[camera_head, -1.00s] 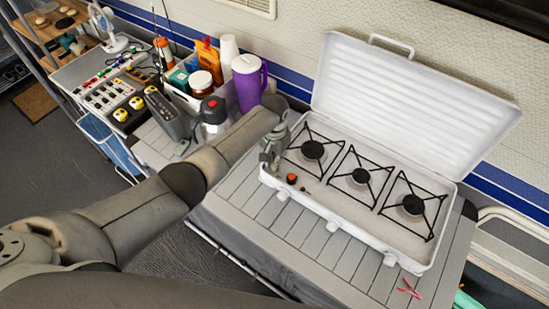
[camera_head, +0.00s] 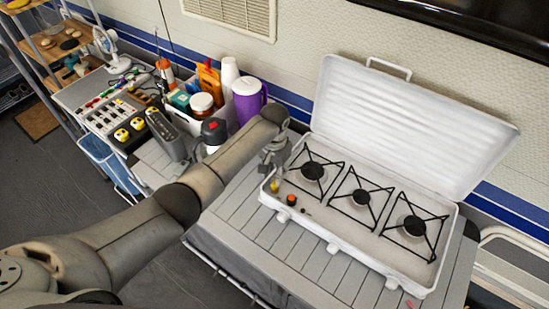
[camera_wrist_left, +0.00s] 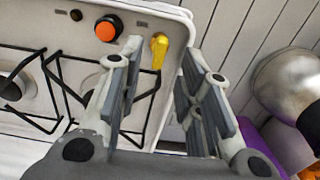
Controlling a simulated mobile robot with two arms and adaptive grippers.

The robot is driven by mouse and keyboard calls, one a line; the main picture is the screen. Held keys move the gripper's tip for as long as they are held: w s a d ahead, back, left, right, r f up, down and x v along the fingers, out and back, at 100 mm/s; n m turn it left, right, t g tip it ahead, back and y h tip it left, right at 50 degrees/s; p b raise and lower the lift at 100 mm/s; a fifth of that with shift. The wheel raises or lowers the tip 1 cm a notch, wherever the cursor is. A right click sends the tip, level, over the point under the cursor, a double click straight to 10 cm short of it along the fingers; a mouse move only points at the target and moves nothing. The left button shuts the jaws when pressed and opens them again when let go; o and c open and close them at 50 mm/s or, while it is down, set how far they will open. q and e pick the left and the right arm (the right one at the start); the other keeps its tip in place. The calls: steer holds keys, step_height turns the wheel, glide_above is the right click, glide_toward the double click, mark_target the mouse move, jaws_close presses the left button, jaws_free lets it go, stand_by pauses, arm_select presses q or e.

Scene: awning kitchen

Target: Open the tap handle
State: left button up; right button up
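The tap handle (camera_wrist_left: 159,50) is a small yellow lever on the front left corner of the white camping stove (camera_head: 333,222). It also shows in the head view (camera_head: 274,186), just below my left gripper (camera_head: 270,165). In the left wrist view, the two fingers of my left gripper (camera_wrist_left: 160,58) are apart, with the yellow handle seen in the gap between their tips. I see no finger closed on it, and cannot tell how far the tips are from it. My right gripper is in no view.
An orange knob (camera_head: 291,200) sits beside the handle. The stove's lid (camera_head: 410,125) stands open behind the burners. A kettle (camera_head: 214,133) and a purple jug (camera_head: 248,100) stand to the left. The slatted table (camera_head: 250,215) is clear in front of the stove.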

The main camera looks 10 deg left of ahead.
mark_target(274, 182)
arm_select(q)
step_height(274, 182, up, 8)
steer(key=shift+f, duration=0.2)
stand_by(0.4)
